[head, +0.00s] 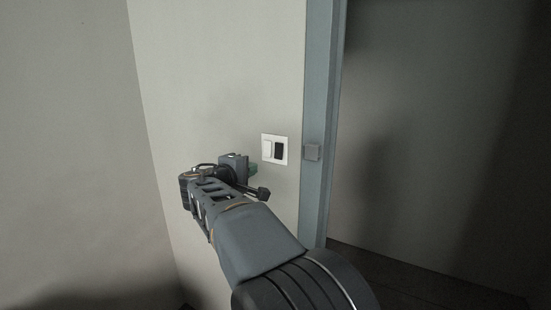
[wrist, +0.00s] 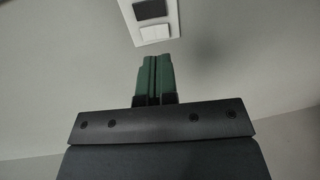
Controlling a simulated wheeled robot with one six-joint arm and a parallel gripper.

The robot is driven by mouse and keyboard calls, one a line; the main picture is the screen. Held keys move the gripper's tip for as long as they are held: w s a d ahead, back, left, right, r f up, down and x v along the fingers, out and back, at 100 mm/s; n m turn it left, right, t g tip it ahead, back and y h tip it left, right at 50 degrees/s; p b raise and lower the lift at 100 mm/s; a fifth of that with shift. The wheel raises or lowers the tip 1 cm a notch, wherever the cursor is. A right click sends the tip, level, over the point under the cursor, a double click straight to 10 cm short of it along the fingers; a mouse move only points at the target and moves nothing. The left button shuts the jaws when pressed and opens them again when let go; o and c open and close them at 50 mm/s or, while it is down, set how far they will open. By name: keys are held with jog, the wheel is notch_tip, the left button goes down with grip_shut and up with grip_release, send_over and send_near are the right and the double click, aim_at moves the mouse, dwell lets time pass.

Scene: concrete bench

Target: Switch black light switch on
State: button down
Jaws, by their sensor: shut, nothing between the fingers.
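The black light switch (head: 279,151) is the right rocker of a white wall plate (head: 274,161), beside a white rocker (head: 267,148). In the wrist view the green fingers (wrist: 154,62) are together and empty, pointing toward the plate. I cannot tell whether they touch the wall.
The pale wall (head: 220,80) around the plate is bare. A wall corner is at the left.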

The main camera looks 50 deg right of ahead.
aim_at(278, 158)
jog(key=p+x, duration=0.5)
jog(key=x, duration=0.9)
jog(key=shift+f, duration=0.1)
jog(key=shift+f, duration=0.1)
